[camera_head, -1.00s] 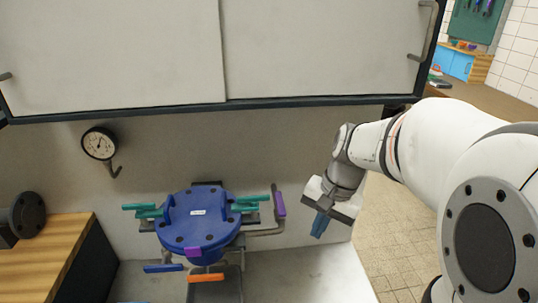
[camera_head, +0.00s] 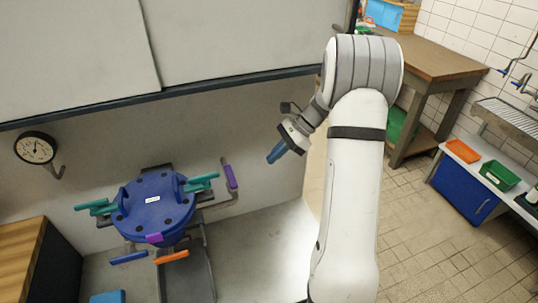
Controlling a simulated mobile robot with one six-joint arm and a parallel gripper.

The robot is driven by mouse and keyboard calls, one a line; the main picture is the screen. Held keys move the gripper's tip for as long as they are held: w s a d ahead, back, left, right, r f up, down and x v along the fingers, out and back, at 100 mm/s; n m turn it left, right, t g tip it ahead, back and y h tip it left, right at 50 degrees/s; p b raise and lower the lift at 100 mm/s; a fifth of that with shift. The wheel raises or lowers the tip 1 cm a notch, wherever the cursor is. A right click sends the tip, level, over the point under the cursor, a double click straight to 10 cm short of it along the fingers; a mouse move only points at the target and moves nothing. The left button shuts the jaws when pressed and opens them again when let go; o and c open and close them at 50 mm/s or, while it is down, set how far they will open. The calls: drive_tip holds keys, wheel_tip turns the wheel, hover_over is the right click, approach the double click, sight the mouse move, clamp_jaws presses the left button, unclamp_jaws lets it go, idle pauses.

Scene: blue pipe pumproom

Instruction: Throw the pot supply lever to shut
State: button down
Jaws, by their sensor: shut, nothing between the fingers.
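A round blue pot (camera_head: 153,208) with a bolted lid and a small white label stands in the lower left of the head view. The label is too small to read. Around it are teal levers (camera_head: 200,182) at both sides, a purple lever (camera_head: 230,176) on a pipe at its right, a blue lever (camera_head: 128,258) and an orange lever (camera_head: 172,257) at its front. I cannot tell which one is the pot supply lever. My gripper (camera_head: 275,155), with blue fingers, is shut and empty. It appears to the right of the purple lever, apart from it.
A pressure gauge (camera_head: 36,148) is on the wall at left, above a wooden worktop (camera_head: 20,260). Pale cabinets (camera_head: 230,40) overhang the pot. A wooden table (camera_head: 430,60) and a blue cabinet (camera_head: 465,193) with trays stand at right. Tiled floor is open between them.

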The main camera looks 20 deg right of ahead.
sight(231, 180)
drive_tip(key=a+f+p, duration=0.2)
drive_tip(key=a+f, duration=0.3)
drive_tip(key=a, duration=0.4)
drive_tip(key=shift+f, duration=0.1)
